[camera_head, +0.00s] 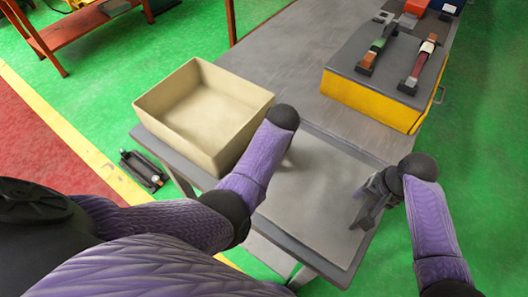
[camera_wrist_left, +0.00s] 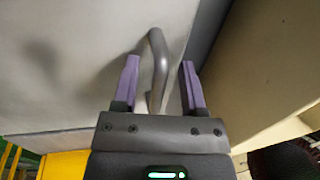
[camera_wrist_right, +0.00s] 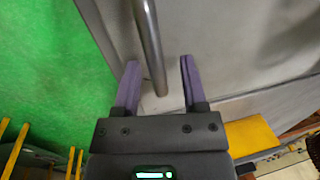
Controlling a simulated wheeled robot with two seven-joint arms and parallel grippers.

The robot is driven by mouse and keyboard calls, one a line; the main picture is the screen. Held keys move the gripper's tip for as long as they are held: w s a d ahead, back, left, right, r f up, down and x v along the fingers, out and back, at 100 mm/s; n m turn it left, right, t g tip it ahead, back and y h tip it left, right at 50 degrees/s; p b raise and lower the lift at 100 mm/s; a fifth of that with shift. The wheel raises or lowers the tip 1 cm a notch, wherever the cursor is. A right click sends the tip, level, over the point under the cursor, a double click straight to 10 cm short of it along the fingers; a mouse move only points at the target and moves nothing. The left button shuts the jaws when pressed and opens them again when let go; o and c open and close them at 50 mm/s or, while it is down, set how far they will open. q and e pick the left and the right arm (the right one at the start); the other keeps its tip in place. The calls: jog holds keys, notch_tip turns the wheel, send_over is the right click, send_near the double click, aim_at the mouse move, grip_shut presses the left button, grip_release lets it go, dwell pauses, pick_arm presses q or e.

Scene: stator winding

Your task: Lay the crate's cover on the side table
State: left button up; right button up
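The cover (camera_head: 315,205) is a flat grey plate. It lies on the grey table top (camera_head: 148,143), just right of the open beige crate (camera_head: 222,140). My right gripper (camera_head: 364,216) is at the cover's right edge. In the right wrist view its fingers (camera_wrist_right: 158,85) are apart, with a grey bar handle (camera_wrist_right: 150,45) between them. My left gripper is hidden behind its own wrist in the head view. In the left wrist view its fingers (camera_wrist_left: 160,82) are apart on both sides of a bent grey handle (camera_wrist_left: 158,60), with gaps visible. The crate wall (camera_wrist_left: 265,65) is close beside it.
A yellow case (camera_head: 370,97) with a dark top carrying several parts stands at the table's back right. Bare table (camera_head: 290,60) lies between crate and case. A red-brown bench (camera_head: 85,32) is at the far left. A dark object (camera_head: 143,171) is on the floor.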

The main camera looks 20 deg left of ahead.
jog(key=shift+r, duration=0.25)
pick_arm(q)
notch_tip(320, 180, up, 7)
jog(key=d, duration=0.1)
jog(key=shift+d+r, duration=0.2)
pick_arm(e)
notch_tip(320, 180, up, 11)
jog(key=d, duration=0.2)
jog(key=shift+d+r, duration=0.15)
jog(key=shift+d, duration=0.05)
jog(key=shift+s, duration=0.1)
